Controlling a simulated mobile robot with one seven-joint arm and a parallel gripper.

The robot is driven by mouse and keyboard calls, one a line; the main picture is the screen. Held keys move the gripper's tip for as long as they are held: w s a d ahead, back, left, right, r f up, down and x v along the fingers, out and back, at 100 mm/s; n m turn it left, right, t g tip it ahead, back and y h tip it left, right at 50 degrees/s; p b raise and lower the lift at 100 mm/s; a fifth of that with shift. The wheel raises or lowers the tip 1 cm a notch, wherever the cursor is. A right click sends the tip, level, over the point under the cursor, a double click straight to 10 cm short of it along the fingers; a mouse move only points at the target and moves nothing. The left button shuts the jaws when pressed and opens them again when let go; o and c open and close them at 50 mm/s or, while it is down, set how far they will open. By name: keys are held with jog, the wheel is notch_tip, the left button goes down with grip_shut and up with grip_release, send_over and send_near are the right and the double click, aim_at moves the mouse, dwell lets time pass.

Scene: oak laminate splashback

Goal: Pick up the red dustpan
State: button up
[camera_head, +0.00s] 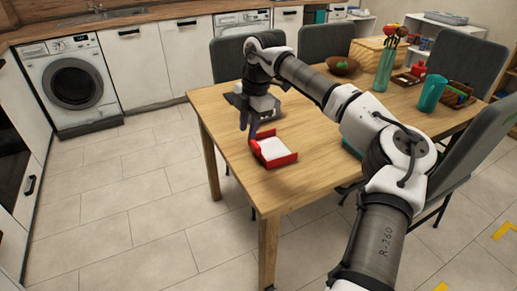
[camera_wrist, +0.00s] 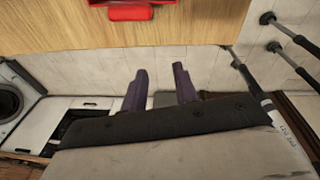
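The red dustpan (camera_head: 275,158), with a pale inside, lies on the wooden table (camera_head: 310,172) near its front left edge. In the wrist view only part of the red dustpan (camera_wrist: 130,13) shows at the top edge; the rest is cut off. My gripper (camera_head: 248,134) is just left of the dustpan's far left corner and looks close to it; I cannot tell whether they touch. In the wrist view my gripper (camera_wrist: 159,66) has its two purple fingers apart, with nothing between them.
The floor left of the table is clear up to the washing machine (camera_head: 72,85).

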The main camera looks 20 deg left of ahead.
aim_at(275, 157)
jog(key=w+d+m+t+h, duration=0.1)
jog(key=w+d+m+h, duration=0.1)
jog(key=w+d, duration=0.3)
jog(key=f, duration=0.4)
jog(key=s+d+f+p, duration=0.1)
jog(key=f, duration=0.1)
jog(key=shift+f, duration=0.25)
jog(key=shift+w+d+f+p, duration=0.15)
jog(key=shift+f+p, duration=0.25)
jog(key=shift+f, duration=1.1)
jog(key=shift+w+f+p, duration=0.1)
jog(key=shift+f+p, duration=0.25)
jog(key=shift+f, duration=1.1)
grip_shut()
